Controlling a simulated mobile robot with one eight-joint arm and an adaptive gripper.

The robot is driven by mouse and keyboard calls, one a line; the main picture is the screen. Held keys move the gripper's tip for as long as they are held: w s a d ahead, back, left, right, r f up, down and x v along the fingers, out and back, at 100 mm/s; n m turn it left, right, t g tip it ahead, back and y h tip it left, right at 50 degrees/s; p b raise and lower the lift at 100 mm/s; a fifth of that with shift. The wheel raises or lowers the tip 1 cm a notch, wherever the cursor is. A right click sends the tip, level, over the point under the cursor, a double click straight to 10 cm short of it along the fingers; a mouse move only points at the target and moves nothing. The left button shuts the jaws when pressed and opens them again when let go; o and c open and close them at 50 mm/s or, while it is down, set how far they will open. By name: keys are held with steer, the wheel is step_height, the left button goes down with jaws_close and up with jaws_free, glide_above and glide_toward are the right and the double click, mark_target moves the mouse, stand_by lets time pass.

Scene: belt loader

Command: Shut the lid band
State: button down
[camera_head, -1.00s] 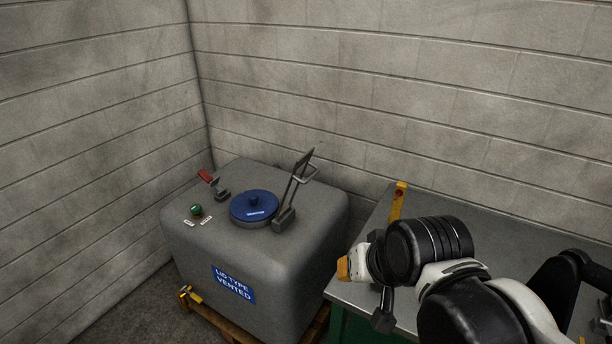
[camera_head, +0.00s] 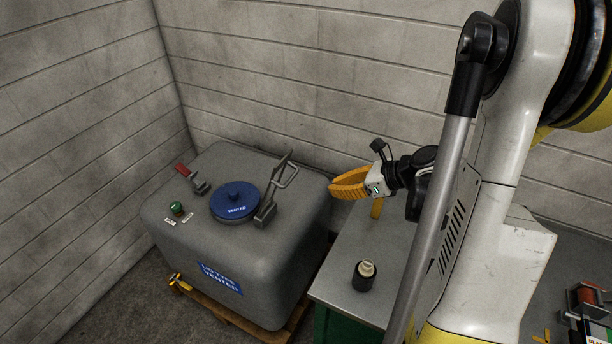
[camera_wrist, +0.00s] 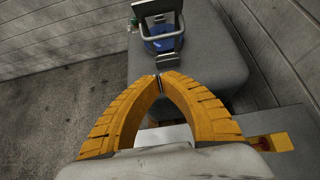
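A round blue lid (camera_head: 235,197) marked VENTED sits on top of a grey tank (camera_head: 290,237). At its right side a metal clamp lever (camera_head: 279,177) stands raised, tilted up, with a wire loop beside it; I take it to be the lid band's latch. My gripper (camera_head: 332,190), with orange ribbed fingers, points left at the tank's right edge, apart from the lever. Its fingertips (camera_wrist: 160,79) meet with nothing seen between them.
A red-handled clamp (camera_head: 184,171) and a green knob (camera_head: 177,208) are left of the lid. A grey table (camera_head: 335,290) stands right of the tank, with a dark bottle (camera_head: 364,276) on it. Block walls (camera_head: 260,80) close in behind and left.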

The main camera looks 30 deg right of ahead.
steer(key=w+a+r+b+x, duration=0.1)
steer(key=r+b+x, duration=0.1)
steer(key=x, duration=1)
steer(key=shift+w+b, duration=0.15)
steer(key=shift+b, duration=0.7)
steer(key=shift+r, duration=0.15)
